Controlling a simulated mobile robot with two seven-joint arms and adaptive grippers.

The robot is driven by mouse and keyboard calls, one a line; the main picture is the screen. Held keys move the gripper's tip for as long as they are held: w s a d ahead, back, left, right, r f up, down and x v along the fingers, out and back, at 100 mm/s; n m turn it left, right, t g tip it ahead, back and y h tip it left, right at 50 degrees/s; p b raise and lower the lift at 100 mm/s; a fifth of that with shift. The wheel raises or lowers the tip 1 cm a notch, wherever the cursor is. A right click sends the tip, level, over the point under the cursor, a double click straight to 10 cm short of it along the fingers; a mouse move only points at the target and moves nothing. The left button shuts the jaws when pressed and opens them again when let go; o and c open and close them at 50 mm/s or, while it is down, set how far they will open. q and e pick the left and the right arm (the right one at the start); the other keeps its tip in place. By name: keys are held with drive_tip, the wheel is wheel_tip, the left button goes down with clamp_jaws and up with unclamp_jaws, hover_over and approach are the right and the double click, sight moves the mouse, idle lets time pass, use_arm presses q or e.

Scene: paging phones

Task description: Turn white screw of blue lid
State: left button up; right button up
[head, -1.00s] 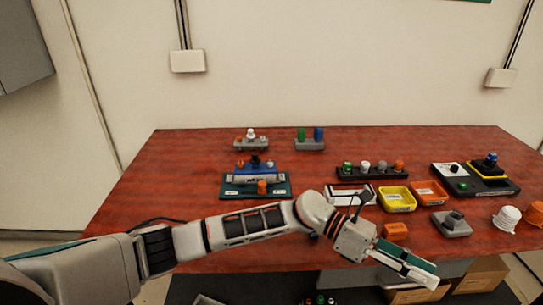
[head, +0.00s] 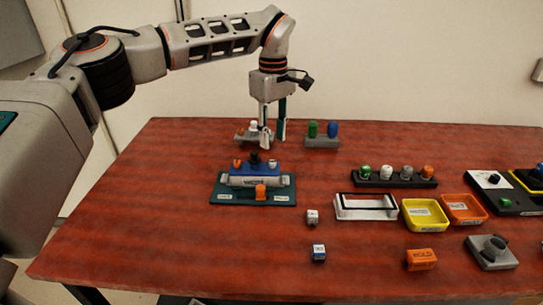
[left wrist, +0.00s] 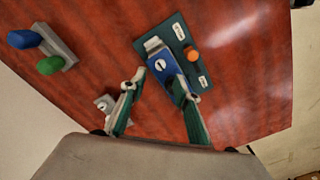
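A blue lid (head: 243,170) sits on a grey box (head: 253,181) on a dark green board (head: 226,194). In the head view, small orange, black and whitish pieces show along its top. In the left wrist view the blue lid (left wrist: 174,77) bears a round white screw with a dark slot (left wrist: 160,65). My left gripper (head: 273,137) points down at the back of the table, behind the lid, with its fingers apart and nothing between them. My right gripper is out of view.
A grey rack with a white knob (head: 254,125) stands close to my left gripper. A rack with green and blue knobs (head: 322,142) stands right of it. An orange knob (head: 260,192) is on the board. Yellow (head: 425,228) and orange trays (head: 463,222) are at the right. The front left table is clear.

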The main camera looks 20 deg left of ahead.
sight(273, 162)
use_arm(q)
wheel_tip(273, 162, down, 8)
drive_tip(key=shift+s+r+b, duration=0.1)
drive_tip(key=shift+r+b, duration=0.1)
drive_tip(key=shift+b, duration=0.15)
clamp_jaws()
